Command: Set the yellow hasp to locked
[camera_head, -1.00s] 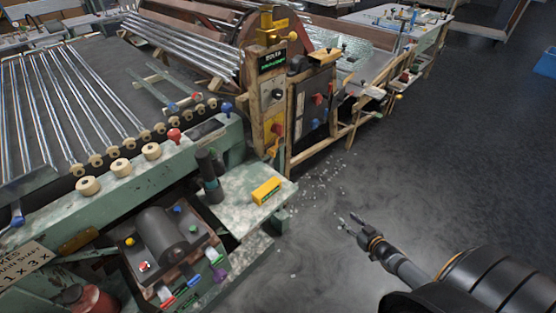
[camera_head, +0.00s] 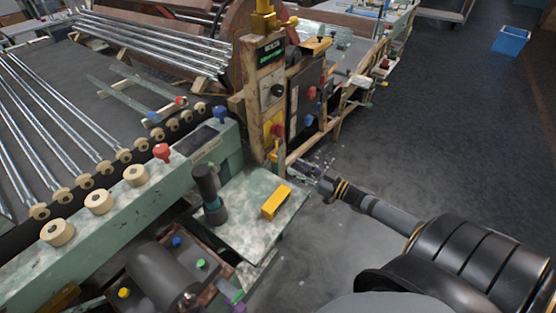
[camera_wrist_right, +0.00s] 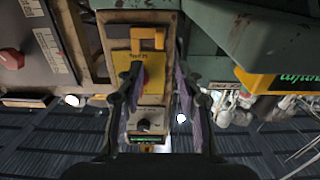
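The yellow hasp (camera_head: 273,155) is on the lower part of a narrow wooden control post, below a yellow plate with a red knob (camera_head: 277,130). In the right wrist view the post looks upside down. There the yellow hasp (camera_wrist_right: 148,38) shows as a bent yellow handle at the top edge of the lettered yellow plate (camera_wrist_right: 119,62). My right gripper (camera_head: 303,170) is just right of the post's lower part. In the wrist view its two fingers (camera_wrist_right: 158,78) are apart, either side of the plate, with nothing held. The red knob is partly hidden by a finger.
A pale green shelf (camera_head: 240,215) with a yellow box (camera_head: 276,201) and a dark upright cylinder (camera_head: 207,190) juts out below the post. A dark panel with red and blue knobs (camera_head: 311,93) stands right of the post. Open floor (camera_head: 460,130) lies to the right.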

